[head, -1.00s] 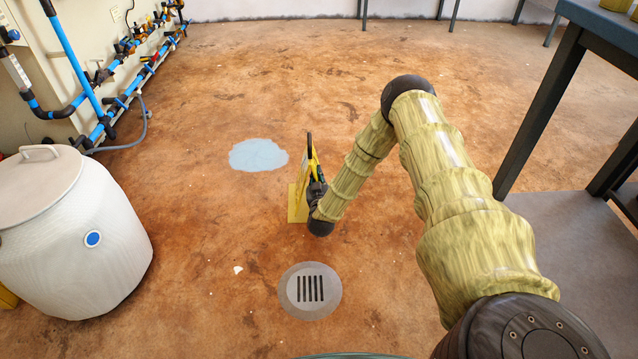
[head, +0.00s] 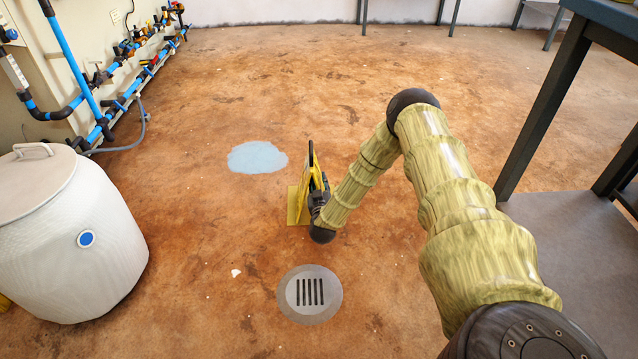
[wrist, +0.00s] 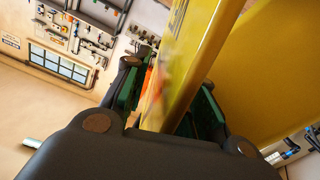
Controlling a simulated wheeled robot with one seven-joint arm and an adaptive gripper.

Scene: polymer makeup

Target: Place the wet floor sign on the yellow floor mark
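The wet floor sign (head: 308,172) is yellow with a dark top edge, seen nearly edge-on and upright in the head view. My gripper (head: 319,192) is at its right side. In the wrist view the yellow sign panel (wrist: 190,60) runs between the two green-padded fingers of my gripper (wrist: 168,98), which is shut on it. The yellow floor mark (head: 293,207) shows as a flat patch just left of and below the sign, partly hidden by it. I cannot tell whether the sign's foot touches the floor.
A pale blue puddle (head: 257,157) lies left of the sign. A round drain (head: 310,294) is in front. A white barrel (head: 70,240) and wall pipes (head: 92,100) stand at left, a dark table (head: 540,110) at right. The floor behind is clear.

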